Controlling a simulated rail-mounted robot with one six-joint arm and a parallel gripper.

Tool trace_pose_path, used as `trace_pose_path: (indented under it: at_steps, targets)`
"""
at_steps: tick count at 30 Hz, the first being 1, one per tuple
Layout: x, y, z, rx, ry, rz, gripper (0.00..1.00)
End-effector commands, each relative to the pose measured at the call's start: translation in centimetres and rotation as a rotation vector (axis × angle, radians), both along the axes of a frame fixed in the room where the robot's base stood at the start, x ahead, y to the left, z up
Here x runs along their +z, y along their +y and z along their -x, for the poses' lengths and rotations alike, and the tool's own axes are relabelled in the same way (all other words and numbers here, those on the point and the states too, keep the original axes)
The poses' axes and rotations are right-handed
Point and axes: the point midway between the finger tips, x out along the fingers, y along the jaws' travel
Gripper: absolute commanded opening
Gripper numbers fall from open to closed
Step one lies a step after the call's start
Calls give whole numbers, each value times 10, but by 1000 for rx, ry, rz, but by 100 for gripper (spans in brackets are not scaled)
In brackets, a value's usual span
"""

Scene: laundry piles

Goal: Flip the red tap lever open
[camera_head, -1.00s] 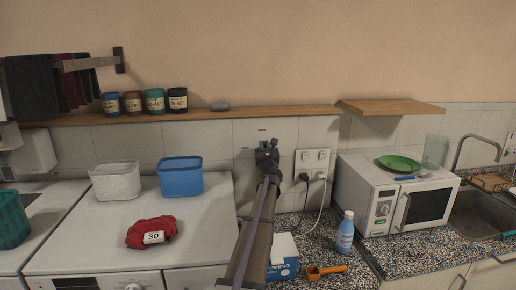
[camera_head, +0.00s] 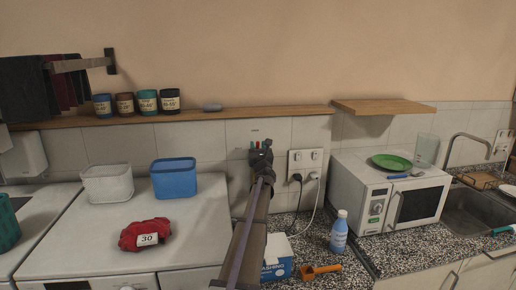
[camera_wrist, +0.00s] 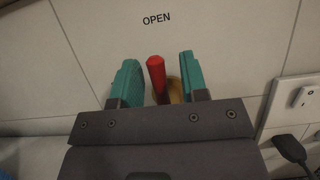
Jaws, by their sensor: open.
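The red tap lever (camera_wrist: 156,78) stands out from the tiled wall in the wrist view, below the printed word OPEN (camera_wrist: 156,19). A brass-coloured part (camera_wrist: 175,90) shows just behind and right of it. My gripper (camera_wrist: 158,80) is open, with one teal finger on each side of the lever. The lever is between the fingers, and a gap shows on both sides. In the head view my gripper (camera_head: 260,147) is at the wall, and a small bit of red shows between its fingertips. The tap body is mostly hidden behind my gripper.
A wall socket (camera_head: 305,160) with plugs and cables is just right of my gripper. A wooden shelf (camera_head: 215,115) runs above. A blue bottle (camera_head: 339,233), a detergent box (camera_head: 277,258) and an orange scoop (camera_head: 318,271) stand below. A blue tub (camera_head: 174,179) is left.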

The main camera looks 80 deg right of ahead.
Motion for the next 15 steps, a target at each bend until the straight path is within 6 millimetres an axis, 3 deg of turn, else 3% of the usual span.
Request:
trace_pose_path:
  at_steps: [7, 15]
  targets:
    - [-8, 14, 3, 0, 0, 0, 40]
    - [-35, 73, 18, -1, 0, 0, 40]
